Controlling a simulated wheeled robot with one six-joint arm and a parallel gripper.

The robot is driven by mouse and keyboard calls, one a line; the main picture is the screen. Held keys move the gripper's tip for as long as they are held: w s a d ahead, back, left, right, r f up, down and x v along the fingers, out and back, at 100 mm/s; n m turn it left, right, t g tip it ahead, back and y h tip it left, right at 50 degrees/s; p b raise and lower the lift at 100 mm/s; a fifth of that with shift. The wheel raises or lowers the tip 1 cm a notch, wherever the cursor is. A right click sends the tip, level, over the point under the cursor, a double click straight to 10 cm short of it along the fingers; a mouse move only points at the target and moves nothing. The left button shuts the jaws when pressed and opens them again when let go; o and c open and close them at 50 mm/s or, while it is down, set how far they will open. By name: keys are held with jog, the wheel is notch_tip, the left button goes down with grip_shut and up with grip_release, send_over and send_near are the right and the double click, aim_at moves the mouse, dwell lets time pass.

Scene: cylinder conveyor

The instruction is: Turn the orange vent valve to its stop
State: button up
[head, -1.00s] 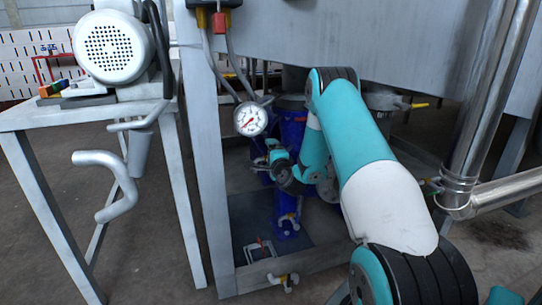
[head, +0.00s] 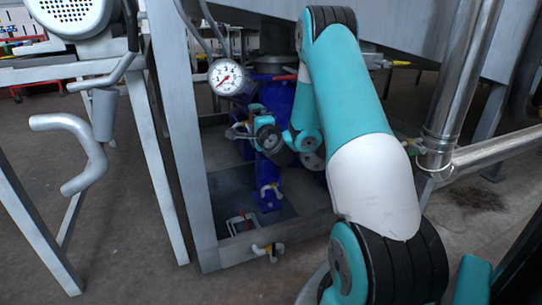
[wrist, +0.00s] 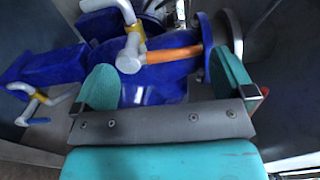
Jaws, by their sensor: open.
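The orange lever handle (wrist: 175,54) of the vent valve lies roughly level across the blue body in the wrist view. Its left end meets a pale round hub (wrist: 130,62) on a grey pipe fitting with a yellow band. My gripper (wrist: 160,62) is open, with one teal finger to the left of the lever and the other near its right end. Nothing is held between the fingers. In the head view my gripper (head: 240,130) is small and in front of the blue pump (head: 277,120); the lever cannot be made out clearly there.
A pressure gauge (head: 226,77) hangs just above my gripper. A grey frame post (head: 180,130) stands to its left, and a shiny pipe (head: 455,90) to the right. Another small yellow-banded valve (wrist: 38,98) is at the wrist view's left. A bent grey pipe (head: 85,150) hangs at left.

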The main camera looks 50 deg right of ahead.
jog(key=b+v, duration=1.2)
jog(key=b, duration=0.1)
jog(key=shift+s+a, duration=0.25)
jog(key=shift+s, duration=0.05)
